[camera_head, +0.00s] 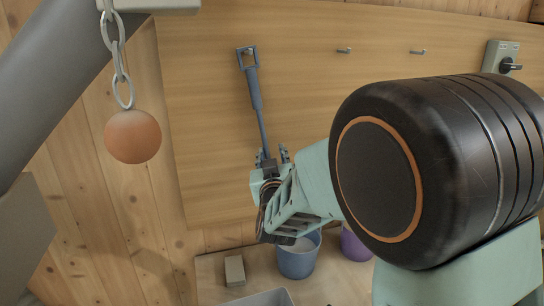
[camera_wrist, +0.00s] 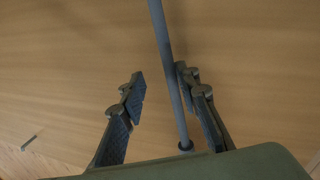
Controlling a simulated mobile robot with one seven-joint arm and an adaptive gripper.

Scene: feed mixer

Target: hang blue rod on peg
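The blue rod (camera_head: 258,108) stands upright along the wooden board, with a square loop at its top. The loop lies at the height of the pegs, over the spot left of the middle peg (camera_head: 344,50); I cannot tell if a peg passes through it. My gripper (camera_head: 272,157) is at the rod's lower end. In the wrist view my gripper (camera_wrist: 160,85) has its fingers apart. The rod (camera_wrist: 166,60) runs between them, close to the right finger and clear of the left one.
Another peg (camera_head: 418,52) and a grey switch box (camera_head: 499,57) are on the board's right. Below stand a blue bucket (camera_head: 298,262), a purple bucket (camera_head: 354,246) and a small block (camera_head: 235,270). An orange ball (camera_head: 133,136) hangs on a chain at the left.

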